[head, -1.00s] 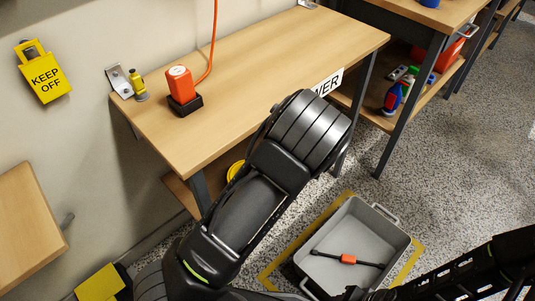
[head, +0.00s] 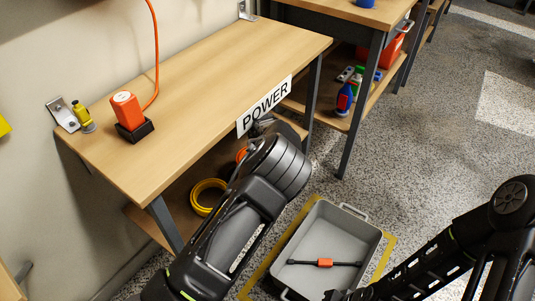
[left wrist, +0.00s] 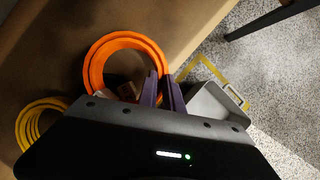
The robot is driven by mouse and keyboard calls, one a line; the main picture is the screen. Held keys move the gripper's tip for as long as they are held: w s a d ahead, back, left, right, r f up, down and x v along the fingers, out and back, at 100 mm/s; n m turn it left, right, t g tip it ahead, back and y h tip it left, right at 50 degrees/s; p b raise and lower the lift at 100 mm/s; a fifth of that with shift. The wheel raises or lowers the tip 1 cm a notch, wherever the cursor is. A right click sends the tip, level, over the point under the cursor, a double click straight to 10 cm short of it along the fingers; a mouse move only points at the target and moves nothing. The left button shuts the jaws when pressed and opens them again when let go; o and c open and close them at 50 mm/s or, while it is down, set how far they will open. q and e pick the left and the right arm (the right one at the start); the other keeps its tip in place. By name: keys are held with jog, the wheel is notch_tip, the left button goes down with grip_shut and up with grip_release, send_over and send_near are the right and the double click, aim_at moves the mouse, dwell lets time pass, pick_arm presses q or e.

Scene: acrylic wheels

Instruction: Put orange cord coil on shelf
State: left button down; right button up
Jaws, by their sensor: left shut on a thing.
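The orange cord coil (left wrist: 94,62) is a round ring in the left wrist view. My left gripper (left wrist: 162,90), with purple fingers, is shut on its right side. In the head view only a sliver of the coil (head: 241,154) shows behind my left arm. The coil is at the lower shelf (head: 142,219) under the bench with the POWER sign (head: 264,105); I cannot tell whether it touches the shelf board. My right arm comes in from the right, and its end is at the bottom edge, too cut off to show the jaws.
A yellow coil (head: 207,197) lies on the lower shelf left of the orange coil. A grey bin (head: 333,232) with a dark, orange-centred tool (head: 325,263) stands on the floor. The bench leg (head: 164,222) is at the shelf's front left. An orange plug block (head: 127,108) stands on the benchtop.

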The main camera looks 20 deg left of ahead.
pick_arm(q)
jog(key=shift+w+a+b, duration=0.15)
jog(key=shift+w+a, duration=0.05)
jog(key=shift+w, duration=0.7)
jog(key=shift+w+a+b, duration=0.1)
jog(key=shift+w+a, duration=0.05)
jog(key=shift+w, duration=0.75)
jog(key=shift+w+a+b, duration=0.15)
jog(key=shift+w+a, duration=0.05)
jog(key=shift+w, duration=0.7)
jog(key=shift+w, duration=0.2)
jog(key=shift+f+b, duration=0.45)
jog(key=shift+f, duration=1.25)
jog(key=shift+f, duration=0.2)
jog(key=c, duration=1.5)
grip_release()
